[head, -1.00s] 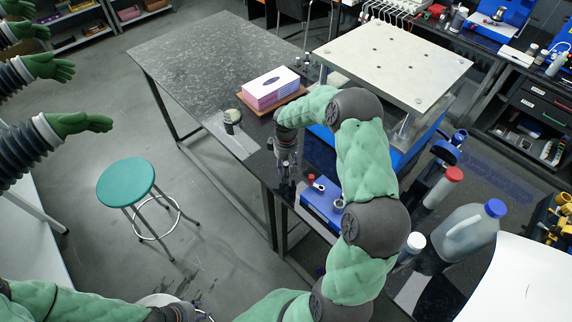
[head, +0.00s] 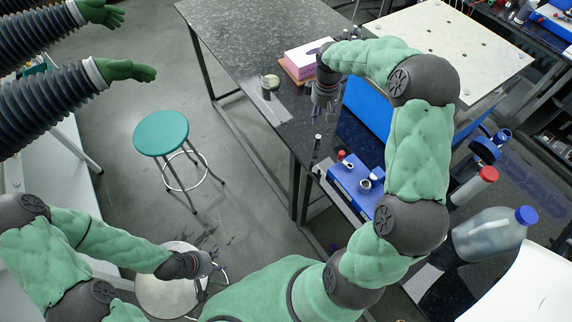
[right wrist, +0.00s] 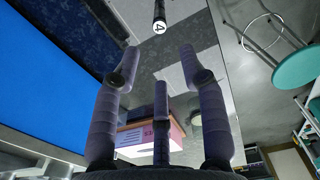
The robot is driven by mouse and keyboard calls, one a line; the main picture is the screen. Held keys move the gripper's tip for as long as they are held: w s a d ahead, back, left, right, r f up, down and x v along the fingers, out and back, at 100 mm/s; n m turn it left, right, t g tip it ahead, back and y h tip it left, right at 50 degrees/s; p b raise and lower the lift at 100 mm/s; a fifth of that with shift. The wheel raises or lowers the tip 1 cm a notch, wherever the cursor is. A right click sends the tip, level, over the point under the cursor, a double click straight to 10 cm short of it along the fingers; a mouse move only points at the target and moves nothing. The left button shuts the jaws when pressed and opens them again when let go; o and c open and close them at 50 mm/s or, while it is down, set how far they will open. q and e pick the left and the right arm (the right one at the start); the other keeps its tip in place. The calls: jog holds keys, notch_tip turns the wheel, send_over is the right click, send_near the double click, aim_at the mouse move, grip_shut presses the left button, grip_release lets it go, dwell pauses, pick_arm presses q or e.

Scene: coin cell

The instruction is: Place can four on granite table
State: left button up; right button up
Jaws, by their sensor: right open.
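Can four (head: 316,148) is a small, slim dark cylinder with a pale top, near the front edge of the dark granite table (head: 235,28). In the right wrist view its white cap marked 4 (right wrist: 159,27) faces me beyond the fingertips, apart from them. My right gripper (head: 325,112) is open and empty, above and behind the can in the head view; its spread fingers (right wrist: 164,70) show in the wrist view. My left gripper (head: 213,264) hangs low near a round stool, and its jaws are too small to read. What bears the can is unclear.
A pink tissue box (head: 306,58) and a small jar (head: 269,83) stand on the table. A blue rack (head: 355,185) is right of the can. A teal stool (head: 161,132) stands on the floor; a jug (head: 492,236) is at right.

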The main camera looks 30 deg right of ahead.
jog(key=s+a+f+y, duration=0.3)
jog(key=a+f, duration=1.4)
jog(key=a, duration=0.1)
jog(key=s+a+f+m, duration=0.2)
jog(key=s+a+f, duration=0.2)
jog(key=s+a, duration=0.2)
jog(key=s+a+f+m+y, duration=0.1)
jog(key=s+a+f+m, duration=0.1)
jog(key=s+a+f, duration=0.2)
jog(key=s+a, duration=0.3)
jog(key=s, duration=0.3)
jog(key=shift+s+a+f, duration=0.2)
jog(key=shift+s+a, duration=0.05)
jog(key=shift+s, duration=0.15)
notch_tip(320, 180, down, 10)
jog(key=b, duration=1)
jog(key=shift+f, duration=0.1)
